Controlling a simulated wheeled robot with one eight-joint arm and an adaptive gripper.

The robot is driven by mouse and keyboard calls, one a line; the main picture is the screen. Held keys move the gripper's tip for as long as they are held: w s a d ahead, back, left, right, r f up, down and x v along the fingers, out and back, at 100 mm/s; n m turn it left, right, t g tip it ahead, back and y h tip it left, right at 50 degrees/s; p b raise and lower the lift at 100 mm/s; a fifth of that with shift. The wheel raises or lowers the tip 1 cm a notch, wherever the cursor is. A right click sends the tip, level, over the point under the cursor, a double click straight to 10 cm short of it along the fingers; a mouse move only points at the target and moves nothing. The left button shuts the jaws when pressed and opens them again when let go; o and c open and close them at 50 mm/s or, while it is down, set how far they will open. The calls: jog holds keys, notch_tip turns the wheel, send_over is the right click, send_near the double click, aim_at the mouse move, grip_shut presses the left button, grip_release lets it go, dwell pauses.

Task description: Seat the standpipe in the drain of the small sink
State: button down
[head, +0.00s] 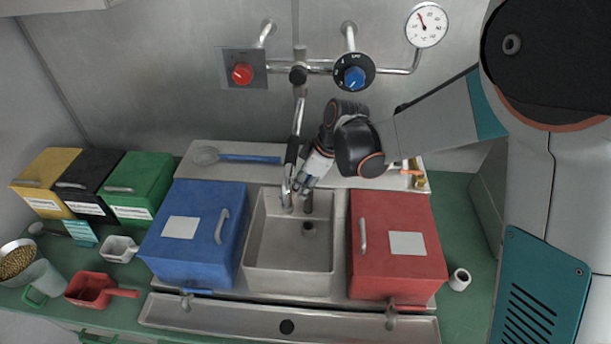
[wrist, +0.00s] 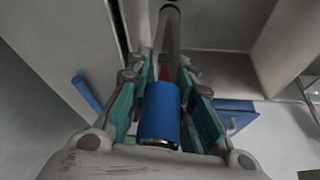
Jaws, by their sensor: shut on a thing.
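My gripper (head: 289,190) is over the back left of the small steel sink (head: 258,262). In the wrist view its fingers (wrist: 160,110) are shut on a blue cylinder (wrist: 158,112) with a metal end, which looks like the sleeve of the standpipe. A grey tube (wrist: 170,38) lies beyond the fingertips, roughly in line with it; whether they join is hidden. In the head view the held piece is mostly hidden by the fingers. The dark round drain (head: 308,226) is in the sink floor, to the right of and below my gripper in the picture. A short dark upright pipe (head: 308,201) shows behind the drain.
A blue box (head: 190,255) stands left of the sink and a red box (head: 395,270) right of it. A vertical pipe (head: 300,108) and valves are on the wall behind. A strainer with a blue handle (head: 250,159) lies on the back ledge. The sink's front is clear.

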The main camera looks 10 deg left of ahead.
dwell(0.5)
jog(key=shift+f+b, duration=2.45)
jog(key=shift+f, duration=0.45)
jog(key=shift+f+b, duration=1.95)
jog(key=shift+f, duration=0.1)
jog(key=c, duration=1.3)
grip_release()
jog(key=shift+d+r, duration=0.1)
jog(key=shift+r, duration=0.05)
jog(key=v, duration=1.1)
jog(key=shift+s+d+r, duration=0.1)
jog(key=shift+r, duration=0.3)
